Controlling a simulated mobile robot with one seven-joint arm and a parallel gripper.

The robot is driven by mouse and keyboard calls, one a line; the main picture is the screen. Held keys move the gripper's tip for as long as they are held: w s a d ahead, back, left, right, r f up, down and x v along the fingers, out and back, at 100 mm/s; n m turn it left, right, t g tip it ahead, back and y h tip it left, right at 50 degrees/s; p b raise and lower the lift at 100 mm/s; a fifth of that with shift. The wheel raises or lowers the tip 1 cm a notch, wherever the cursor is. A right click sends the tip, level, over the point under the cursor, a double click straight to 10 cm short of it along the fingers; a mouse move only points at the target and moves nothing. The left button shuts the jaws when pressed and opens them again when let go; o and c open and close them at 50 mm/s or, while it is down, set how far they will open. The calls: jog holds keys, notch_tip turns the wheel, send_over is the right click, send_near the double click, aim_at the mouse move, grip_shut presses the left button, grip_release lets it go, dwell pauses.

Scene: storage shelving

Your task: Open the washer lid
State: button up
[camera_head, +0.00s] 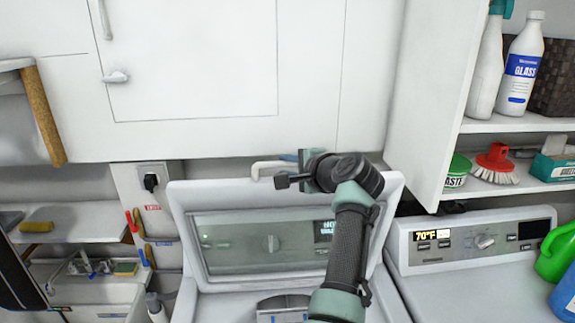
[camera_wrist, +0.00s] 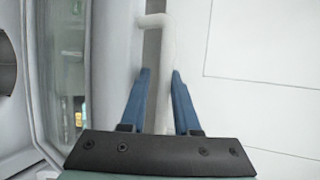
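The washer lid (camera_head: 184,225) is a white frame with a dark glass window (camera_head: 255,245). In the head view it stands raised and tilted back above the washer body (camera_head: 215,307). A display shows through or in the glass. My gripper (camera_head: 288,157) is above the lid's top edge, near the wall; my arm covers the lid's right part. In the wrist view my gripper (camera_wrist: 160,72) is open, with two blue fingers apart. The lid (camera_wrist: 110,60) is on the left there. Whether my gripper touches the lid cannot be told.
A white bent pipe (camera_head: 268,166) is behind my gripper; in the wrist view it (camera_wrist: 154,20) lines up with the finger gap. White cabinets (camera_head: 190,65) are above. A second machine (camera_head: 470,262) is at right, with green and blue jugs. Shelves with bottles are upper right.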

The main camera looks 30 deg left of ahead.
dwell(0.3)
jog(key=b+v, duration=0.5)
jog(key=v, duration=0.8)
jog(key=shift+w, duration=0.1)
jog(key=shift+c, duration=0.3)
